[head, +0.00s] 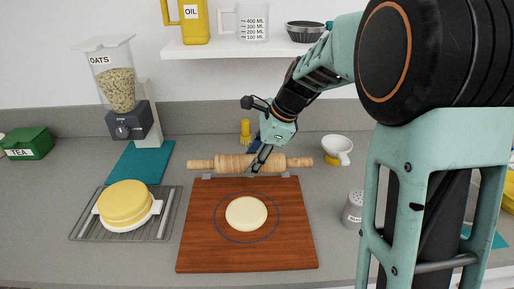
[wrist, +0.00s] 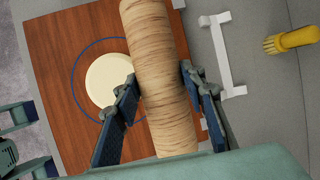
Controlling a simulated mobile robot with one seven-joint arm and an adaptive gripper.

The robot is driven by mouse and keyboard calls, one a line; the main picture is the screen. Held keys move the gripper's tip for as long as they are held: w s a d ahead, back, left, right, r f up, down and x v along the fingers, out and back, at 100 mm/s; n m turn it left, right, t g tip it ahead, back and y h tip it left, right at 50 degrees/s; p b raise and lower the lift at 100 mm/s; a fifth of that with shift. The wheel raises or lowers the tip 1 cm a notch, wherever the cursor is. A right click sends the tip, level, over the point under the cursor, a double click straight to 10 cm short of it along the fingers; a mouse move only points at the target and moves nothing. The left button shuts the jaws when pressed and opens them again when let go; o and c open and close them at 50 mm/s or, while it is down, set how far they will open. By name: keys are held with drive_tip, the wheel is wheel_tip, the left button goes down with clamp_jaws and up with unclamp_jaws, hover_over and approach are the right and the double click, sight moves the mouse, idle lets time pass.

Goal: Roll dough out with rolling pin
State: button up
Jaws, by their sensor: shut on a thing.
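The wooden rolling pin (head: 228,163) lies crosswise at the back edge of the brown board (head: 247,258). My gripper (head: 258,165) is shut on the middle of the pin. In the wrist view the pin (wrist: 158,35) passes between the two fingers (wrist: 159,75). A pale round of dough (head: 246,213) lies flat on the board, inside a larger blue circle (head: 219,229). The dough also shows in the wrist view (wrist: 103,82), partly behind a finger. A pale stand (wrist: 220,55) shows beside the pin there; the pin appears off it, though its height is hard to tell.
A wire rack (head: 164,222) with a yellow-topped round item (head: 125,200) stands left of the board. A shaker (head: 353,209) and a white-and-yellow cup (head: 337,147) stand right. A yellow-handled brush (head: 245,130) lies behind. An oats dispenser (head: 117,85) stands back left.

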drive_tip(key=shift+s+a+f, duration=0.35)
drive_tip(key=shift+s+f, duration=0.05)
drive_tip(key=shift+s, duration=0.25)
drive_tip(key=shift+s+a+f, duration=0.35)
drive_tip(key=shift+s+f, duration=0.05)
drive_tip(key=shift+s, duration=0.2)
drive_tip(key=shift+p, duration=0.35)
drive_tip(key=shift+f+b, duration=1.75)
drive_tip(key=shift+f, duration=1)
drive_tip(key=shift+f+b, duration=0.4)
drive_tip(key=shift+f, duration=0.4)
drive_tip(key=shift+s+f, duration=0.1)
drive_tip(key=shift+f, duration=0.05)
drive_tip(key=shift+s, duration=0.1)
drive_tip(key=shift+s, duration=3.3)
drive_tip(key=shift+s, duration=0.1)
